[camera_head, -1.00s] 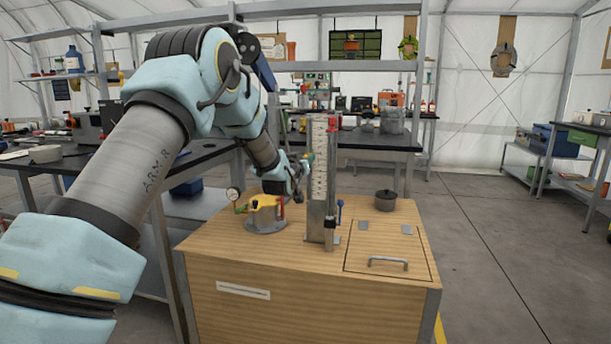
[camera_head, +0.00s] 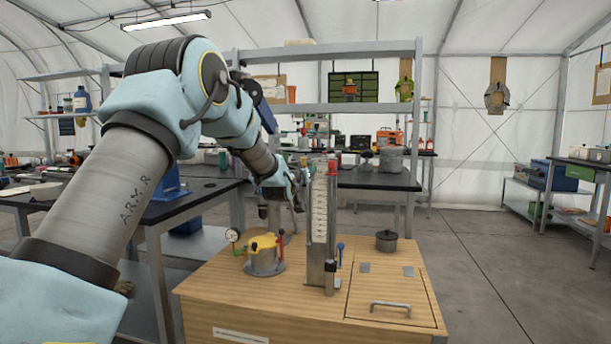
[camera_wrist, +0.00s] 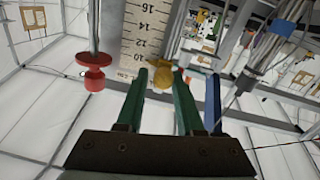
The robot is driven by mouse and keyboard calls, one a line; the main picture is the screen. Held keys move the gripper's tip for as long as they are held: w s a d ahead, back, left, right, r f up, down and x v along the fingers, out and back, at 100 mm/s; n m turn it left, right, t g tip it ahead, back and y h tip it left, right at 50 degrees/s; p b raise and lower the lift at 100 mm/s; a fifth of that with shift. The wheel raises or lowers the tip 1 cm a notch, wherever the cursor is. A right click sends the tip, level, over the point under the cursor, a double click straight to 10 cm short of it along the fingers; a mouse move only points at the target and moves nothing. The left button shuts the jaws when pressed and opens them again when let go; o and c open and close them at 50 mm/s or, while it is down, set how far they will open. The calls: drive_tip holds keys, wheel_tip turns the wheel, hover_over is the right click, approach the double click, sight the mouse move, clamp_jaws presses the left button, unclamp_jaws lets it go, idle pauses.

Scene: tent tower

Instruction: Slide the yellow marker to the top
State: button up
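In the wrist view, the yellow marker (camera_wrist: 162,77) is a rounded knob in front of a pale scale (camera_wrist: 150,35), near its 10 mark. My gripper (camera_wrist: 160,78) has its two green fingers on either side of the marker, which fills the gap between their tips. It appears shut on it. In the head view, the scale stands upright on a metal tower (camera_head: 320,225) on a wooden cabinet. My gripper (camera_head: 298,188) reaches its upper left side there. The marker is too small to make out clearly in the head view.
A red knob (camera_wrist: 92,75) on a rod stands left of the scale in the wrist view. A yellow-topped device with a gauge (camera_head: 263,255) stands left of the tower. A dark pot (camera_head: 386,241) and a handled lid (camera_head: 390,308) are on the right of the cabinet (camera_head: 230,300).

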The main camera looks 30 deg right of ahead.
drive_tip(key=o, duration=0.3)
drive_tip(key=shift+f, duration=0.1)
drive_tip(key=shift+a+f, duration=0.1)
drive_tip(key=shift+s+a, duration=0.1)
drive_tip(key=shift+a, duration=0.05)
drive_tip(key=b+v, duration=0.2)
drive_tip(key=v, duration=0.8)
drive_tip(key=shift+s+a, duration=0.1)
drive_tip(key=shift+a, duration=0.05)
